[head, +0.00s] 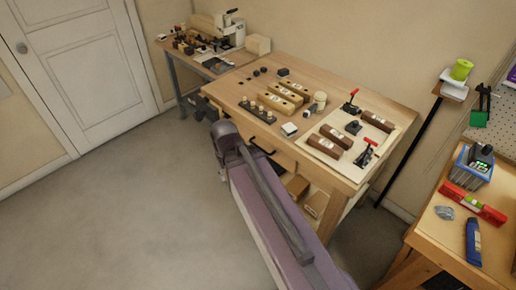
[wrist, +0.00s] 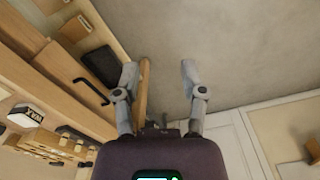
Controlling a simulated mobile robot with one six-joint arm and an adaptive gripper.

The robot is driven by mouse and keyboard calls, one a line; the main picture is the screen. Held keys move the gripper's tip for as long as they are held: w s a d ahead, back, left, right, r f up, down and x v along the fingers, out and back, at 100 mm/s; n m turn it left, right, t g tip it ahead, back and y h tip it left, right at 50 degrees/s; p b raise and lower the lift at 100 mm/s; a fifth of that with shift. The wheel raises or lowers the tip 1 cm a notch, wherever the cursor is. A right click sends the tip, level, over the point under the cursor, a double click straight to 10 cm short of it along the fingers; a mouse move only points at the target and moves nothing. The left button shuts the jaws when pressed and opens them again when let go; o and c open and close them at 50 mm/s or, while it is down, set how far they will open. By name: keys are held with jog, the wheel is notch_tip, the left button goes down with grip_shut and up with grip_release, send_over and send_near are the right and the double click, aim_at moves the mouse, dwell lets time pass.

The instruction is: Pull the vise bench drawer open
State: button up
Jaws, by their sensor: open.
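The wooden bench (head: 227,92) stands against the wall in the middle of the head view. Its front drawer (wrist: 72,72) shows at left in the wrist view, with a dark bar handle (wrist: 90,91); the handle also shows in the head view (head: 262,146), partly beside my arm. The drawer front looks flush with the bench. My gripper (wrist: 158,68) is open and empty, its fingers spread over floor and a bench leg. The handle lies left of the left finger, outside the jaws and apart from them. My arm hides the fingers in the head view.
The benchtop carries wooden blocks, a peg rack (head: 258,112) and red-handled clamps (head: 367,150) on a pale mat. Below is an open shelf with boxes (head: 297,187). A second table (head: 460,235) stands at right. The floor (head: 130,190) left of my arm is clear.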

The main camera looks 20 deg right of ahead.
jog(key=w+d+f+n+t+h+b, duration=0.1)
jog(key=w+d+f+h+b, duration=0.35)
jog(key=f+b, duration=0.3)
jog(key=w+d+f+t+h+b, duration=0.1)
jog(key=w+d+f+h+b, duration=0.35)
jog(key=b, duration=0.45)
jog(key=n+t+h+b, duration=0.3)
jog(key=h+b, duration=0.3)
jog(key=b, duration=1.2)
send_near(259, 147)
jog(key=a, duration=0.3)
jog(key=shift+s+a+r, duration=0.1)
jog(key=shift+s+a, duration=0.1)
jog(key=shift+s, duration=0.3)
jog(key=shift+d, duration=0.1)
jog(key=b+x, duration=0.2)
jog(key=x, duration=1.1)
jog(key=shift+w+d, duration=0.2)
jog(key=shift+w, duration=0.1)
jog(key=shift+c, duration=0.2)
grip_shut()
